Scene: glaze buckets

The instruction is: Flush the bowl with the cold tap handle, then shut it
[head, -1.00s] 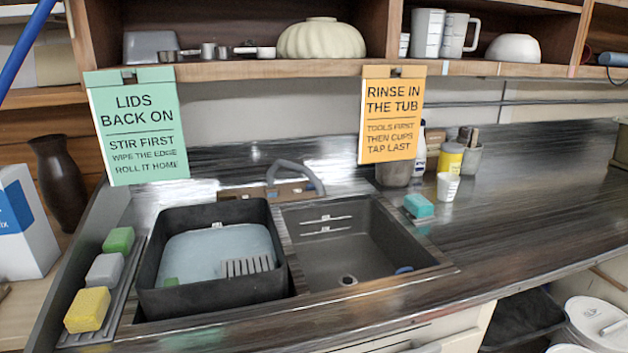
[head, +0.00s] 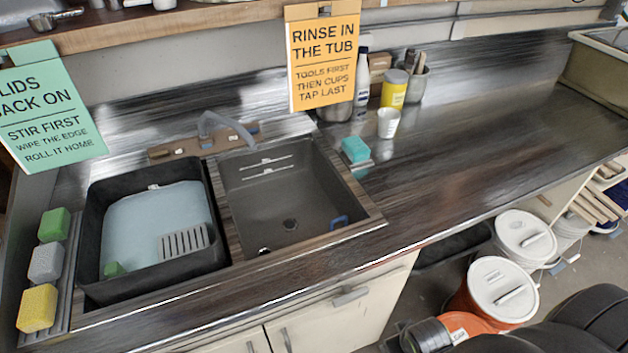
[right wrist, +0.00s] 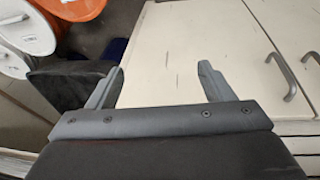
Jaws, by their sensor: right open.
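The tap (head: 225,125) has a grey curved spout on a brown back plate (head: 175,148) behind the sink. Small grey-blue parts at its right end may be a handle, but I cannot tell which is the cold one. The grey bowl (head: 300,190) on the right of the sink looks empty of water, with a drain and a small blue item (head: 338,221) at its right. No water stream shows. My right gripper (right wrist: 160,85) is open and empty in the right wrist view, facing cream cabinet doors low down, away from the tap. My left gripper is out of view.
A dark tub (head: 90,235) of pale water stands left of the bowl. Several sponges sit at far left. A teal sponge (head: 355,149), white cup (head: 388,123) and yellow jar (head: 394,88) stand right of the tap. Lidded buckets (head: 503,287) stand on the floor.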

